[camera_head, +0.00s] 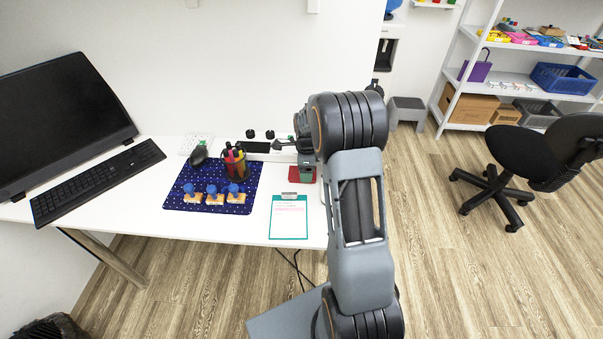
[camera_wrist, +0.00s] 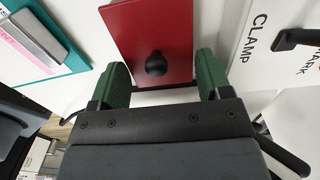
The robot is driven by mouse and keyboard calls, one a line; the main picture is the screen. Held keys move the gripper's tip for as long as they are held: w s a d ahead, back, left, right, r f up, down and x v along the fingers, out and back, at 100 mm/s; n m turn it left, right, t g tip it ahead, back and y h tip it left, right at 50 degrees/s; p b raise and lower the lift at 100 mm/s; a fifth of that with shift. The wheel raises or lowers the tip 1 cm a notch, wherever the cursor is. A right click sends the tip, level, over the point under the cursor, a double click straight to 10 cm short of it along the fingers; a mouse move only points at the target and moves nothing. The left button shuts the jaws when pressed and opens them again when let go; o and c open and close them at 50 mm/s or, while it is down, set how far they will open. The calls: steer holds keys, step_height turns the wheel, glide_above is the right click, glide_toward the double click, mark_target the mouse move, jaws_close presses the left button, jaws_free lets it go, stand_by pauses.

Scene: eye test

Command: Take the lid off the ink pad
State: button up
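A flat red lid (camera_wrist: 150,25) with a round black knob (camera_wrist: 155,64) fills the upper middle of the wrist view. A dark strip shows along its near edge; I cannot tell whether this is the ink pad, which is otherwise hidden. In the head view a small part of the red lid (camera_head: 309,175) shows beside my arm. My gripper (camera_wrist: 161,75) is open, its two green-padded fingers apart on either side of the knob. Nothing is held between them, and I cannot tell their height above the lid. In the head view my gripper (camera_head: 303,160) is partly hidden by my arm.
A teal clipboard (camera_head: 289,222) lies near the table's front edge. A blue mat (camera_head: 215,204) holds several stamps and a pen cup (camera_head: 235,165). A white board marked CLAMP (camera_wrist: 255,60) with a black handle (camera_wrist: 298,39) is close on the right. Bare table lies around the clipboard.

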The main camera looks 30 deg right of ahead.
steer(key=c, duration=0.4)
steer(key=shift+r, duration=0.1)
